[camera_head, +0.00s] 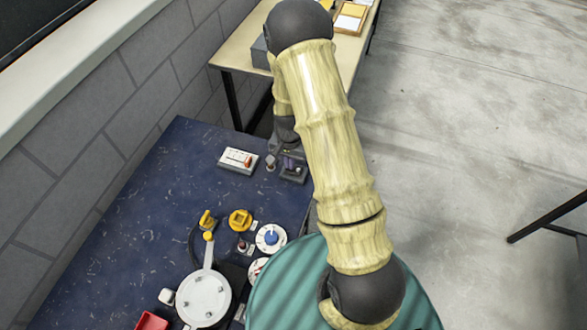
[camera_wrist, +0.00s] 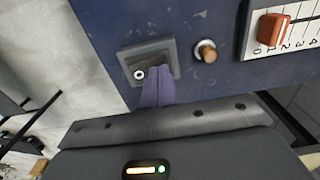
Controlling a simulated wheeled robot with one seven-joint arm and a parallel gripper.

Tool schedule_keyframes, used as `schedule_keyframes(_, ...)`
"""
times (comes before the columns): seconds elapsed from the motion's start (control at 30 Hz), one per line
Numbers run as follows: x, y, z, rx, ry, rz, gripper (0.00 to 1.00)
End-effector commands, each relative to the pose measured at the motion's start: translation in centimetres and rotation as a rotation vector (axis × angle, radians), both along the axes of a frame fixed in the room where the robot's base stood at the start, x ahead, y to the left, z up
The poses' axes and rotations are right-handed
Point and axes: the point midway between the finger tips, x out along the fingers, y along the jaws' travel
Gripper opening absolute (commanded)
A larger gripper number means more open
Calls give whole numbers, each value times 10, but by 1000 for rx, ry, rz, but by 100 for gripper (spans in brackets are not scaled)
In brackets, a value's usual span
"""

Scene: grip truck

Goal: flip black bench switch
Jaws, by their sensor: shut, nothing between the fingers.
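The black bench switch (camera_wrist: 148,62) sits in a grey square plate near the edge of the dark blue bench (camera_wrist: 200,20). Its dark face carries a small white ring. In the head view the switch plate (camera_head: 294,176) shows partly, by the bench's right edge. My gripper (camera_wrist: 156,80) has its purple fingers together, with nothing between them. The fingertips overlap the lower right part of the switch in the wrist view. I cannot tell whether they touch it. In the head view my gripper (camera_head: 291,160) is over the switch, partly covered by my arm.
Beside the switch stand a small brown-topped knob (camera_wrist: 207,52) and a white slider panel (camera_wrist: 298,35) with an orange handle. Yellow, blue and red controls and a round white lidded device (camera_head: 204,298) crowd the near bench. A wooden table (camera_head: 238,50) stands behind. Open floor lies right.

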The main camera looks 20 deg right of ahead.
Motion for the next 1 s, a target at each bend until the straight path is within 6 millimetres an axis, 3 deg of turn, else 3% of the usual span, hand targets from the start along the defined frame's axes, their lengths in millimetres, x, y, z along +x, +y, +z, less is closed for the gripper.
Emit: schedule_keyframes(1.0,0,0,68,0,-1,0,0)
